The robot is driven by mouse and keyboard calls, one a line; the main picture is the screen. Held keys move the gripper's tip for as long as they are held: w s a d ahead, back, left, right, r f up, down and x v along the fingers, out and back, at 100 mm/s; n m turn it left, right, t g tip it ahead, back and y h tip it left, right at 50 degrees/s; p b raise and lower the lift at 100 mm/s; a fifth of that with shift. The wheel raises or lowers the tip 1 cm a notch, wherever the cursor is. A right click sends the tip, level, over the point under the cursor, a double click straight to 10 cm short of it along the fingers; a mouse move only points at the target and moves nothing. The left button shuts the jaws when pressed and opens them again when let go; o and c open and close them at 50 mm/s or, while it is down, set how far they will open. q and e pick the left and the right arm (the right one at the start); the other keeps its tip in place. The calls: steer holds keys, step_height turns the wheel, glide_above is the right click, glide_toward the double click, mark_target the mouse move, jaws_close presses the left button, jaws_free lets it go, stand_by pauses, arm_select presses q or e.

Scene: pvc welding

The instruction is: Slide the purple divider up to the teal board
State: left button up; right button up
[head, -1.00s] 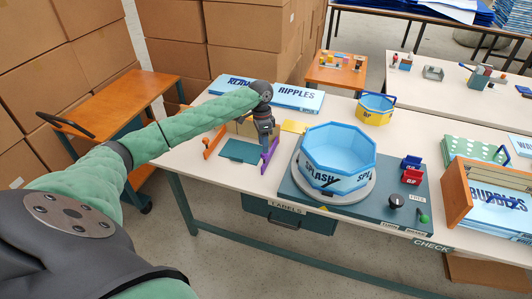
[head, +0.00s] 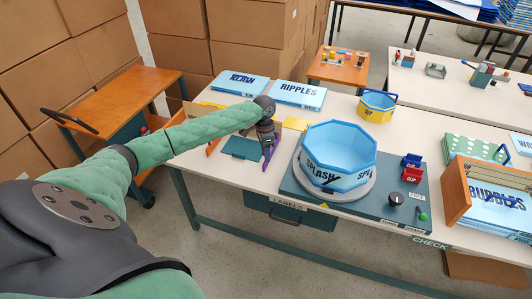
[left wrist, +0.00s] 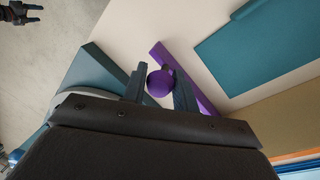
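The purple divider (head: 271,153) stands on the near left part of the table as a thin upright strip. Its round purple knob (left wrist: 160,83) shows in the left wrist view. My left gripper (head: 267,140) is down over the divider, its two dark fingers close against both sides of the knob. The teal board (head: 241,148) lies flat to the left of the divider. In the left wrist view the teal board (left wrist: 262,38) is at upper right, with a strip of bare table between. My right gripper (left wrist: 30,12) shows small at the upper left corner, fingers apart.
A teal base (head: 300,190) with a blue SPLASH pool (head: 338,150) stands close on the divider's right. Blue RIPPLES sheets (head: 299,94) and a yellow tub (head: 376,108) lie farther back.

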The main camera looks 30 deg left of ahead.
arm_select(q)
jaws_close()
steer(key=shift+a+r, duration=0.1)
steer(key=shift+a, duration=0.1)
steer(key=a+p, duration=0.1)
steer(key=a, duration=0.2)
steer(key=s+a+p, duration=0.1)
steer(key=a, duration=0.1)
steer(key=shift+s+a, duration=0.2)
steer(key=shift+a, duration=0.2)
arm_select(e)
steer(key=f, duration=0.1)
steer(key=d+f, duration=0.1)
steer(key=f, duration=0.1)
steer(key=s+f, duration=0.1)
steer(key=shift+s+d+f, duration=0.1)
steer(key=shift+d+f, duration=0.1)
arm_select(q)
steer(key=o, duration=0.9)
jaws_free()
